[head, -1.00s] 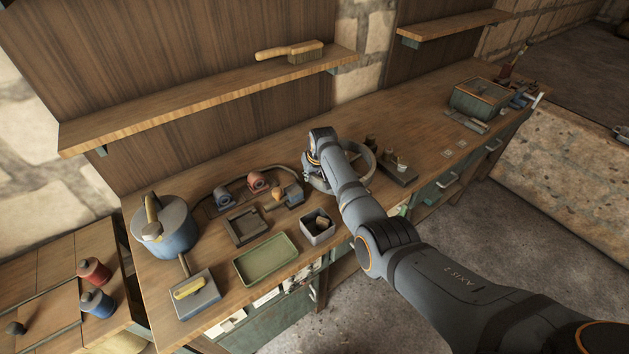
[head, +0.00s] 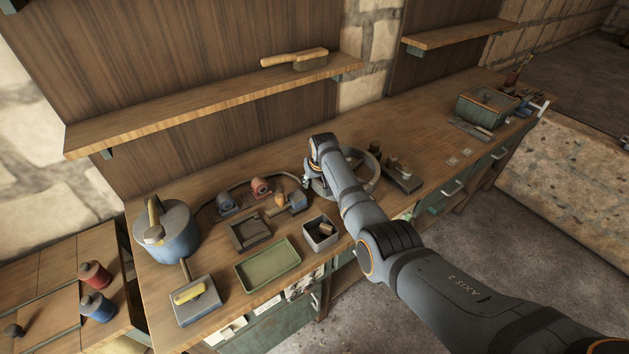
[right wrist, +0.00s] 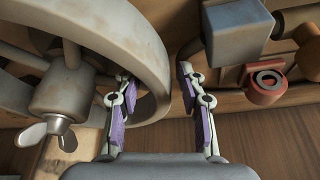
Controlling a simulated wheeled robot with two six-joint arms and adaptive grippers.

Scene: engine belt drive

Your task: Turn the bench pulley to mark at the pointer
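The bench pulley is a large pale worn wheel; its rim (right wrist: 150,62) fills the upper left of the right wrist view, with a spoke and a hub with a wing nut (right wrist: 58,128). In the head view the pulley (head: 370,168) is partly hidden behind my right arm. My right gripper (right wrist: 160,92) is open, with one finger on the inner side of the rim and the other just outside it. I cannot tell whether either finger touches. In the head view the gripper (head: 307,181) is small beside the wheel. I cannot make out the mark or pointer. My left gripper is out of view.
A blue-grey block (right wrist: 226,28) on a bent pipe and a red roller (right wrist: 266,86) are close to the right finger. An open grey box (head: 320,234), a green tray (head: 268,264) and a blue pot (head: 168,235) stand left of my arm. A dark block (head: 402,178) lies right of the wheel.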

